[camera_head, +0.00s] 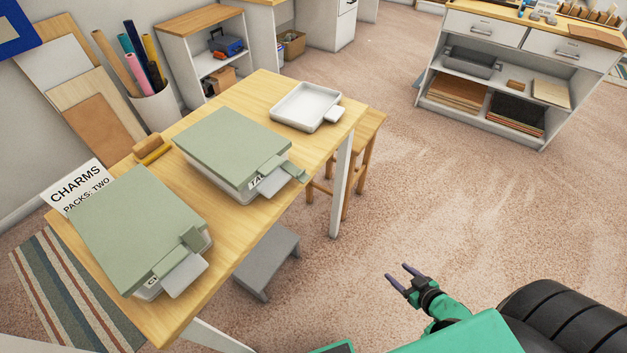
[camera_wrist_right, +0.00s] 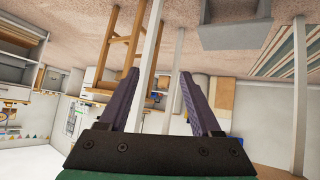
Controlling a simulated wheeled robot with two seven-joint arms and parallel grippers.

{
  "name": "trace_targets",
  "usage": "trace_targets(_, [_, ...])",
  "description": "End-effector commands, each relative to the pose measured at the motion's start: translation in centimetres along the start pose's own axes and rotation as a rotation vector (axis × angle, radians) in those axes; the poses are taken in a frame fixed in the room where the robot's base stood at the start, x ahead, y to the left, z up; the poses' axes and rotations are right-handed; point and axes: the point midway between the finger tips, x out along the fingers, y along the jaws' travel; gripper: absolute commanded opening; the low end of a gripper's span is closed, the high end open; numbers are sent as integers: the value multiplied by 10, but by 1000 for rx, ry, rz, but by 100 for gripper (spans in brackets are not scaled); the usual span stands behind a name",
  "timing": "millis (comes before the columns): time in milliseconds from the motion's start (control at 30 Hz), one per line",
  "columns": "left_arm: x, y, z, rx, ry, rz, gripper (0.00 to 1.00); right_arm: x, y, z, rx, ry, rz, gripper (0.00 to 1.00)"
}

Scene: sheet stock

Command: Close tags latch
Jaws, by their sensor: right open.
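The tags box is a pale box with a sage-green lid (camera_head: 230,142), lying shut on the wooden table; its front label reads "TA", the rest covered. A green latch tab (camera_head: 294,173) sticks out from its front right corner; I cannot tell how it sits against the catch. A similar charms box (camera_head: 135,225) lies nearer, with a green latch piece (camera_head: 192,238) and a pale tab at its front. My right gripper (camera_head: 397,272) is open and empty, over the floor right of the table and apart from both boxes. It also shows open in the right wrist view (camera_wrist_right: 158,74).
Carpet (camera_head: 430,200) right of the table is clear.

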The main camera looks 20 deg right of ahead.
Motion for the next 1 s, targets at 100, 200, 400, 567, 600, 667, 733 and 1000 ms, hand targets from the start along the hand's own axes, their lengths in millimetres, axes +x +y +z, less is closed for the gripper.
trace_targets(100, [-5, -1, -2, 0, 3, -1, 0, -39, -8, -122, -43, 291, -119, 65])
trace_targets(200, [-8, -1, -2, 0, 3, -1, 0, -89, -47, -220, -64, 526, -294, 65])
trace_targets(400, [-8, -2, -2, 0, 3, -3, 0, -142, -92, -291, -64, 704, -477, 65])
trace_targets(567, [-8, -3, -2, 1, 2, -4, 0, -129, -100, -305, -64, 712, -478, 65])
trace_targets(600, [-8, -3, -2, 1, 2, -4, 0, -123, -104, -311, -66, 712, -477, 65])
trace_targets(667, [-9, -3, -2, 0, 2, -4, 0, -114, -110, -320, -65, 713, -476, 65])
trace_targets(733, [-9, -3, -2, 0, 2, -4, 0, -102, -118, -331, -67, 712, -476, 65])
trace_targets(1000, [-14, -3, -2, 0, 1, -4, 0, -62, -144, -368, -65, 709, -473, 65])
